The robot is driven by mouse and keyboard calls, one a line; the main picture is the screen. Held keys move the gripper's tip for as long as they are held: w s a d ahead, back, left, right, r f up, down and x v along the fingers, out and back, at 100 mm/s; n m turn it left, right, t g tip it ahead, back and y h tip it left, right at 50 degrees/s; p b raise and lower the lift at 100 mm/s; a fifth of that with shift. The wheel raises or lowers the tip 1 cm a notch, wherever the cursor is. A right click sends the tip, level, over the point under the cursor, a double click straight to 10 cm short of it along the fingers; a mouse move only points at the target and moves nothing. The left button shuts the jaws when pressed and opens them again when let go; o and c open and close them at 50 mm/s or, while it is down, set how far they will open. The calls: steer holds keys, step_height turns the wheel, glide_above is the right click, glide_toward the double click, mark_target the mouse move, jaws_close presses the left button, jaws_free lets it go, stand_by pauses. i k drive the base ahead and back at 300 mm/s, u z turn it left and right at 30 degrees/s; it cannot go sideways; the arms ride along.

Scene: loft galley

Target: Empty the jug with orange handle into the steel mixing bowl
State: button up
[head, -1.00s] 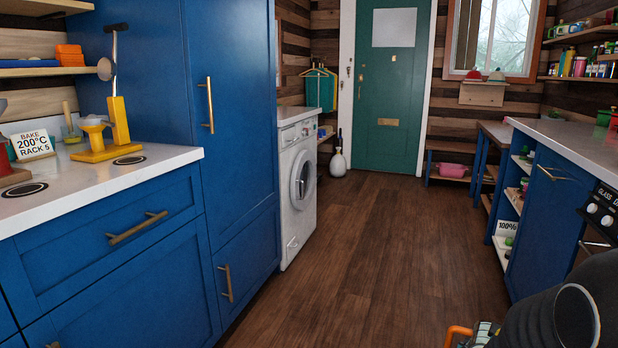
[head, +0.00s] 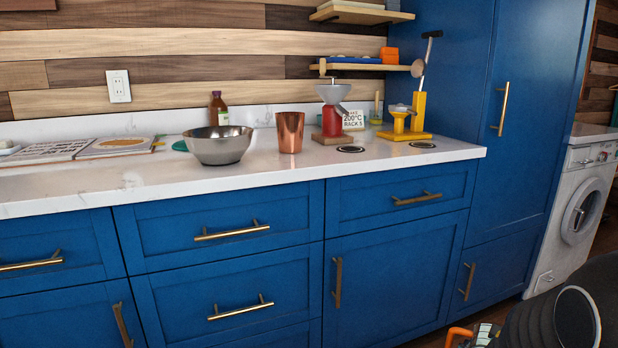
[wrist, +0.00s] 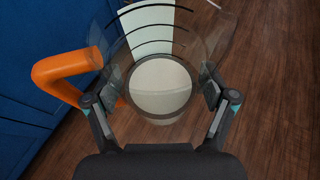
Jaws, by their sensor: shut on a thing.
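The steel mixing bowl (head: 222,150) stands upright on the white counter, left of the middle in the head view. My gripper (wrist: 160,100) is shut on the clear jug (wrist: 190,48), with one finger on each side of it. The jug's orange handle (wrist: 66,74) sticks out to the left in the wrist view. The jug has dark measuring lines, and a pale round area shows at its middle, which looks like contents. In the head view only the handle (head: 458,334) shows clearly at the bottom right edge, well away from the bowl.
A copper cup (head: 290,132) stands just right of the bowl, and a bottle (head: 218,108) stands behind it. Open books (head: 85,148) lie to the left. A red grinder (head: 332,120) and a yellow press (head: 405,128) stand further right. The counter front by the bowl is clear.

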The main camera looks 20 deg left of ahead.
mark_target(225, 145)
steer(key=u, duration=1.55)
